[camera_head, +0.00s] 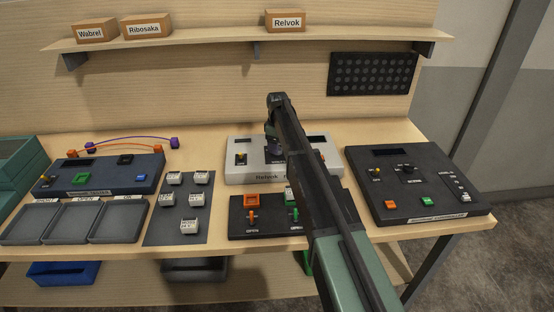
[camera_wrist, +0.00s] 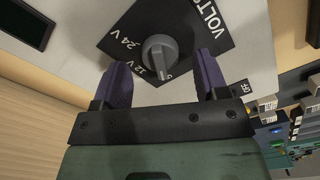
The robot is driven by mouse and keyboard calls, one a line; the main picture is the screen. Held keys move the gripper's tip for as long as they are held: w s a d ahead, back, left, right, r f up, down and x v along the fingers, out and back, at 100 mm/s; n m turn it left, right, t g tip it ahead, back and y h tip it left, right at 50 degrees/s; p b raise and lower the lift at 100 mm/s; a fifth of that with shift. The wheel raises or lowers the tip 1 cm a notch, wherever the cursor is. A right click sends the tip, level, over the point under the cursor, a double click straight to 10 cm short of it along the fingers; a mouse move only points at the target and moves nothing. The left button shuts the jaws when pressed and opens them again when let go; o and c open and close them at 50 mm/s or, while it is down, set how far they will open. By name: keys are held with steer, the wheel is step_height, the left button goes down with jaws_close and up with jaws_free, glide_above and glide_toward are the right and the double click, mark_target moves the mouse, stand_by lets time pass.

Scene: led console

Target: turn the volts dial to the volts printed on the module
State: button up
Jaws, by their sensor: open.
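The volts dial (camera_wrist: 160,55) is a round grey knob on a black plate marked VOLTS, with 24 V, 12 V and a partly hidden 5 around it. Its ridge points down in the wrist view, with a pale mark near the 5 and 12 V side. My gripper (camera_wrist: 161,62) is open, its purple fingers on either side of the knob with gaps; contact is not visible. In the head view the pale Relvok console (camera_head: 238,173) is partly hidden by my arm. Several small white modules (camera_head: 174,178) lie on a dark mat; their print is too small to read surely.
A dark console (camera_head: 450,205) stands at right, a blue-grey tester (camera_head: 130,178) with cables at left. Dark trays (camera_head: 80,237) lie in front of the tester. A black switch panel (camera_head: 240,228) sits before the pale console. Labelled boxes (camera_head: 148,29) stand on the shelf above.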

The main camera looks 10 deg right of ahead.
steer(key=shift+f+b, duration=0.3)
steer(key=shift+f, duration=0.65)
steer(key=shift+r, duration=0.1)
steer(key=c, duration=0.9)
steer(key=shift+m, duration=0.4)
steer(key=m, duration=1.1)
